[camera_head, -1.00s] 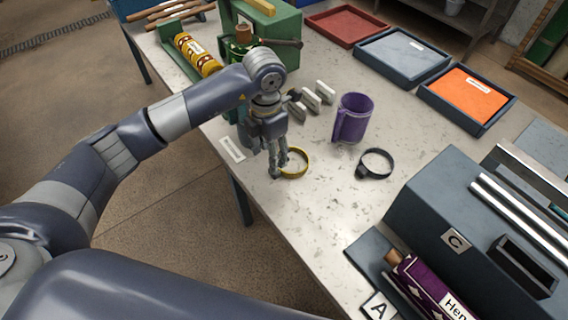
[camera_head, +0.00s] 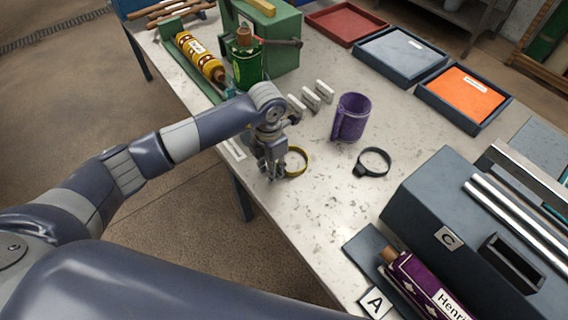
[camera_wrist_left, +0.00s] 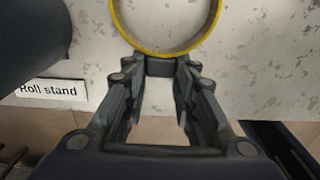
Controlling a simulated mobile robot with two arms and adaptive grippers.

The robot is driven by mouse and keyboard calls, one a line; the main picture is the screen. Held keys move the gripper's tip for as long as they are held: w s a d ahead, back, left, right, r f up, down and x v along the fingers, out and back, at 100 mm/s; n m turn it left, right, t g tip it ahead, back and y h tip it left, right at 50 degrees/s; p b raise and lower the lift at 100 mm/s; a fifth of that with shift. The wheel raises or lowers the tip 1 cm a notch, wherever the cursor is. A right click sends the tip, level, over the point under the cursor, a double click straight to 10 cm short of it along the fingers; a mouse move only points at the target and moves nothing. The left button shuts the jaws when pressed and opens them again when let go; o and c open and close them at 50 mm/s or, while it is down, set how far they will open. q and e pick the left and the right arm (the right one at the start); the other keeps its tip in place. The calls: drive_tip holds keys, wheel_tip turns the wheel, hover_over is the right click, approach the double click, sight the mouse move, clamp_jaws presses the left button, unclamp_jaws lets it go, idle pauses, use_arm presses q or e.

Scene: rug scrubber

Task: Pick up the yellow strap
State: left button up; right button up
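My left gripper (camera_head: 274,176) is low over the worktop at the strap's left side. In the left wrist view its fingers (camera_wrist_left: 157,78) are apart, one on each side of the dark block, with a small gap showing on both sides. My right gripper is not in view.
Several small pale blocks (camera_head: 311,100) lie behind. A "Roll stand" label (camera_wrist_left: 48,91) lies beside the gripper. Grey box C (camera_head: 430,215) is front right.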

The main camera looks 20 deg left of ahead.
use_arm(q)
drive_tip(key=shift+r, duration=0.1)
idle(0.3)
drive_tip(key=shift+r+b, duration=0.45)
drive_tip(key=shift+r, duration=0.15)
drive_tip(key=shift+s+d+r+b, duration=0.1)
drive_tip(key=shift+s+r+b, duration=0.2)
drive_tip(key=shift+r, duration=0.2)
drive_tip(key=shift+s+r+b, duration=0.15)
drive_tip(key=shift+r+b, duration=0.15)
drive_tip(key=shift+r, duration=0.2)
drive_tip(key=s+d+r+b, duration=0.1)
drive_tip(key=s+d+b, duration=0.2)
drive_tip(key=s, duration=1.1)
drive_tip(key=r, duration=0.2)
drive_tip(key=r+p, duration=0.1)
drive_tip(key=s+r+p, duration=0.1)
drive_tip(key=r, duration=0.1)
drive_tip(key=shift+a+r, duration=0.15)
drive_tip(key=shift+r, duration=0.2)
drive_tip(key=shift+w, duration=0.1)
